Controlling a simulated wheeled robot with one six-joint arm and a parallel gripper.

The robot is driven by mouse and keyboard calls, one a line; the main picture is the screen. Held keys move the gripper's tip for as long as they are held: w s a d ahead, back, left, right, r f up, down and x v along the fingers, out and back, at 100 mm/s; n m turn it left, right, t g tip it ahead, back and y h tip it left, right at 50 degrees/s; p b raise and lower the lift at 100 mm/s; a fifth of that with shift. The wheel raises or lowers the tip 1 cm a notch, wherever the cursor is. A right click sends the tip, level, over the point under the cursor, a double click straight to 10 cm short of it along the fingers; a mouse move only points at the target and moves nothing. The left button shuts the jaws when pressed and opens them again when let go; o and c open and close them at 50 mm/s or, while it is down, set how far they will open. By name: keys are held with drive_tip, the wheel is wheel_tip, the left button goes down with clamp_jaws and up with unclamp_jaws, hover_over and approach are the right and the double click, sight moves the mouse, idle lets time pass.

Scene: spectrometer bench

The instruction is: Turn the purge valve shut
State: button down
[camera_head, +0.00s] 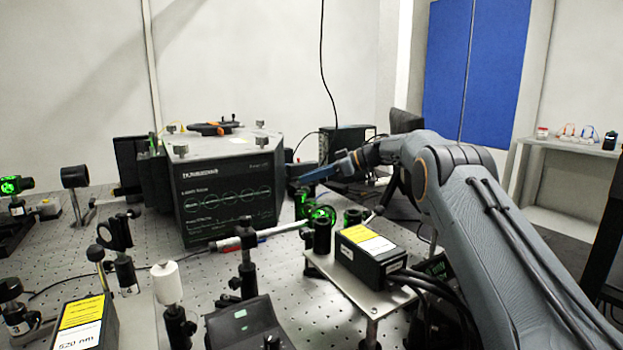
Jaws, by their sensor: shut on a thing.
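The spectrometer (228,190) is a dark box with a grey top and printed front, standing on the perforated optical bench. My arm comes in from the right, and my gripper (303,179) is at the right side of the box, its blue-grey end pointing left. It looks shut on a small dark part beside the box, apparently the purge valve's handle. The fingertips and that part are small and dark here. The valve's body and the angle of its handle cannot be made out.
A black laser box with a yellow label (367,250) sits on a raised metal plate in front of my gripper. Green-lit optics (319,216) stand close below it. A dark instrument (347,141) stands behind. Posts and mounts crowd the bench (205,262) at front left.

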drive_tip(key=c, duration=1.7)
unclamp_jaws()
drive_tip(key=shift+r, duration=0.1)
wheel_tip(320, 180, up, 10)
drive_tip(key=shift+f+b, duration=0.1)
drive_tip(key=shift+b, duration=0.45)
